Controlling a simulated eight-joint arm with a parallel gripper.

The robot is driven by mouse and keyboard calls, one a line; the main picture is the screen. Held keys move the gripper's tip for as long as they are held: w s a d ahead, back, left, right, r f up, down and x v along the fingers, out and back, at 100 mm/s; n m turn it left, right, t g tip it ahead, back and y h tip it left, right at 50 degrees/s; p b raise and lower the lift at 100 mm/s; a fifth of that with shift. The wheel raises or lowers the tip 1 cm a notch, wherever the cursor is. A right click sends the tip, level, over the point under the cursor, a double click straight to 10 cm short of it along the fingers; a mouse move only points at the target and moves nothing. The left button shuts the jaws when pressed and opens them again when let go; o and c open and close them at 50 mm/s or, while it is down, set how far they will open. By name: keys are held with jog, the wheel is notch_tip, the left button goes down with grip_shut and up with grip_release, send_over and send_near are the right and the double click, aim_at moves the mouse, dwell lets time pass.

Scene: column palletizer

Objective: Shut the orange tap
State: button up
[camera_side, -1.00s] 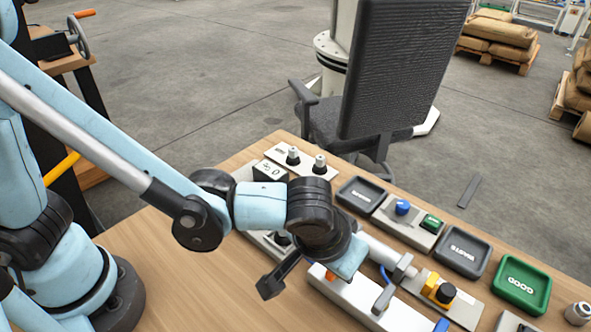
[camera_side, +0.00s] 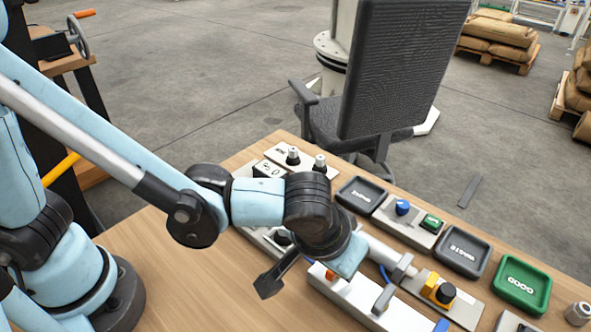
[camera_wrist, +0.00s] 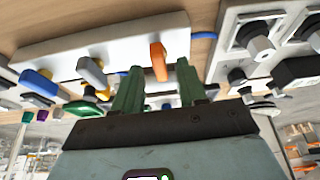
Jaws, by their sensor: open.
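The orange tap (camera_wrist: 158,61) is a flat orange handle on a white manifold block (camera_wrist: 110,42) in the wrist view. A grey tap (camera_wrist: 92,72) and a blue tap (camera_wrist: 40,84) stand on the same block. My gripper (camera_wrist: 159,72) is open, its two green fingers pointing at the block, with the orange handle showing between the fingertips. I cannot tell whether either finger touches it. In the side view a bit of the orange tap (camera_side: 331,275) shows just below my wrist, which hides the fingers.
Panels with knobs and buttons, including a blue button (camera_side: 403,207), lie behind the block. A black waste tray (camera_side: 462,251) and a green good tray (camera_side: 522,284) stand at the right. The table's front left is bare. An office chair (camera_side: 375,100) stands behind.

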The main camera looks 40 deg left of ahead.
jog(key=v, duration=1.1)
jog(key=shift+s+r, duration=0.1)
